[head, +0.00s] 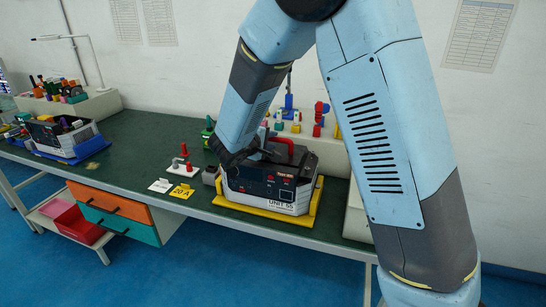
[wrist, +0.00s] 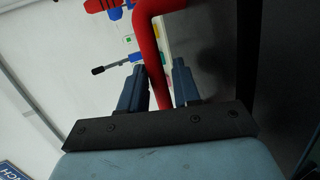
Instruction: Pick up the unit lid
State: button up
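The unit (head: 268,190) is a dark and light box labelled "UNIT 05" on the green bench. A red bar handle (head: 286,147) rises from its lid (head: 278,159). My gripper (head: 252,153) is at the top of the unit, beside the handle; its fingers are hard to make out in the head view. In the wrist view my gripper (wrist: 158,80) has its two fingers apart, with the red handle (wrist: 150,55) running between them. Gaps show beside the bar, so the gripper looks open around it. The lid's seating edge is partly hidden.
The unit stands in a yellow tray (head: 262,212). Left of it are a yellow "20 A" card (head: 181,192), a white card (head: 160,186) and a red-knobbed fixture (head: 183,163). Another unit in a blue tray (head: 72,152) stands far left. Bare bench (head: 140,140) lies between.

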jog(key=shift+w+d+f, duration=0.2)
jog(key=shift+w+d, duration=0.15)
jog(key=shift+w, duration=0.2)
grip_shut()
jog(key=shift+s, duration=0.1)
jog(key=shift+f, duration=0.2)
dwell(0.8)
